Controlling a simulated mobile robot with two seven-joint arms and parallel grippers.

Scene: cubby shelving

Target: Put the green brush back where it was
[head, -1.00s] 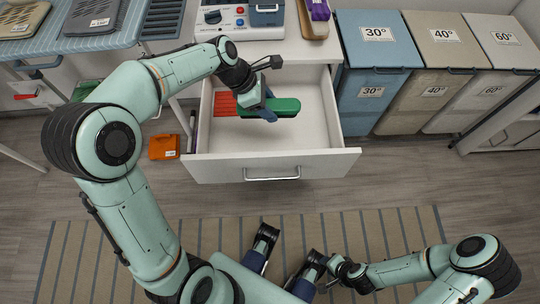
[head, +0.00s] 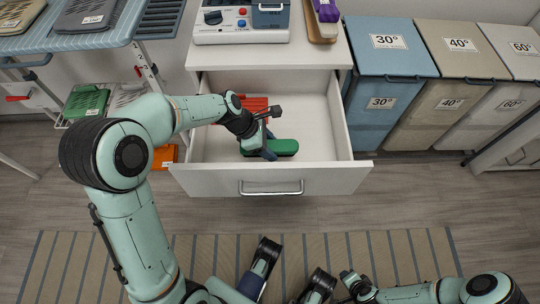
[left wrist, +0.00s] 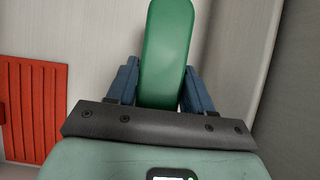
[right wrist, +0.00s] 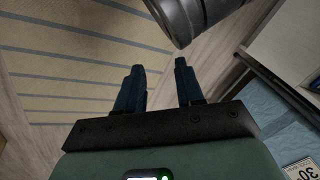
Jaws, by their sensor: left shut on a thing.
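The green brush (head: 285,147) is inside the open white drawer (head: 250,182), close to the drawer's front panel. My left gripper (head: 268,150) reaches down into the drawer and is shut on the brush. In the left wrist view the green brush (left wrist: 166,50) sticks out between the two blue fingers, beside a drawer wall. Whether the brush touches the drawer floor I cannot tell. My right gripper (right wrist: 160,68) is open and empty, over the floor and striped rug.
A red slatted thing (head: 258,103) lies in the drawer behind the brush. A machine (head: 235,22) and a purple-topped brush (head: 325,12) are on the counter above. Blue bins (head: 385,75) stand right of the drawer. An orange thing (head: 165,156) lies left.

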